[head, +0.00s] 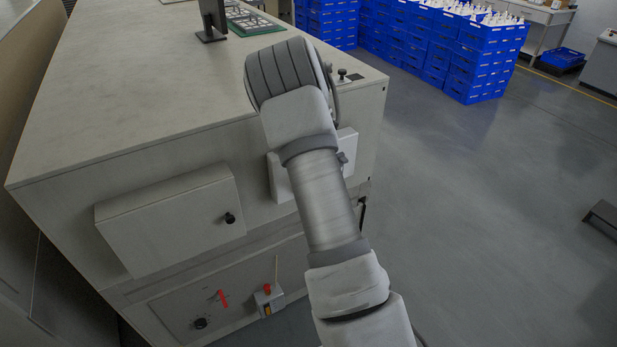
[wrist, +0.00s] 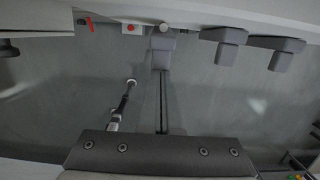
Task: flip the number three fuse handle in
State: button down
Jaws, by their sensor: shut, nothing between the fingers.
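In the wrist view, several grey blocks project from the cabinet front along the top. Two bent ones (wrist: 229,52) (wrist: 286,56) stand at the right and look like fuse handles. A similar grey block (wrist: 162,55) is at the middle. No numbers are readable, so I cannot tell which is number three. My gripper (wrist: 161,74) appears as a narrow pair of fingers with a thin dark line between them, shut and empty, pointing up to the middle block. Whether it touches is unclear. In the head view, my arm hides the gripper and handles.
The cabinet (head: 120,110) carries a closed box with a black knob (head: 230,218). Below are a red lever (head: 222,298) and a red button (head: 267,288). Blue crates (head: 480,65) are stacked at the back.

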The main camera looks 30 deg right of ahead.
jog(key=shift+s, duration=0.15)
jog(key=shift+r, duration=0.1)
jog(key=shift+r+p, duration=0.65)
jog(key=shift+d, duration=0.1)
